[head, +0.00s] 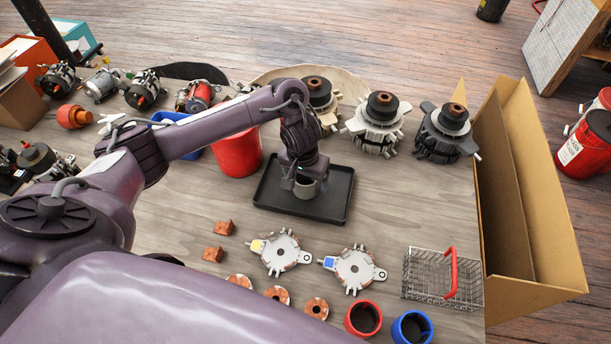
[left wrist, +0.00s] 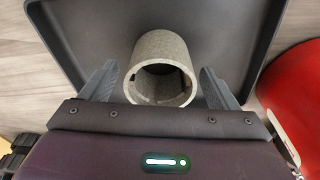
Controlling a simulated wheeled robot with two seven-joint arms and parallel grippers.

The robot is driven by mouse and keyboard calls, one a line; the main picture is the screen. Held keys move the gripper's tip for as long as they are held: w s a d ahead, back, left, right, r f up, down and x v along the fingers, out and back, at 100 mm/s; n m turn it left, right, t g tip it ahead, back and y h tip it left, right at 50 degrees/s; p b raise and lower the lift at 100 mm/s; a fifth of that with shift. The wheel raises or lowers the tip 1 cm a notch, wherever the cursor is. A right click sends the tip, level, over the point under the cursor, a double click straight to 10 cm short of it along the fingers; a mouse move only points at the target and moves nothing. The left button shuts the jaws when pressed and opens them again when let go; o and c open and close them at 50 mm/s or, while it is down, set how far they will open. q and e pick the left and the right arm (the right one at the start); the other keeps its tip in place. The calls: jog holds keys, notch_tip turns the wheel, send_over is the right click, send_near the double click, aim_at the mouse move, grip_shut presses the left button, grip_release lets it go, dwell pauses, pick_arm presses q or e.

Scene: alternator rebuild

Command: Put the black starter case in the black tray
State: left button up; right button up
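The starter case is a hollow cylinder that looks dark grey (head: 305,188). It stands in the black tray (head: 334,215) in the head view, under my left gripper (head: 306,178). In the left wrist view the case (left wrist: 150,53) shows its open round end, with the tray (left wrist: 236,18) behind it. My left gripper's fingers (left wrist: 160,85) are spread on either side of the case, with a gap on both sides. The gripper is open and not holding it. My right gripper is not in view.
A red bucket (head: 237,155) stands close left of the tray. Several alternators, such as one with a black top (head: 382,106), stand behind. In front lie metal plates (head: 281,254), a red case (head: 363,318), a blue case (head: 411,328) and a wire basket (head: 420,277).

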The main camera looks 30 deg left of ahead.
pick_arm(q)
notch_tip(320, 180, up, 12)
jog(key=s+p, duration=0.1)
jog(key=p, duration=0.5)
jog(key=shift+s+p, duration=0.2)
jog(key=shift+p, duration=0.1)
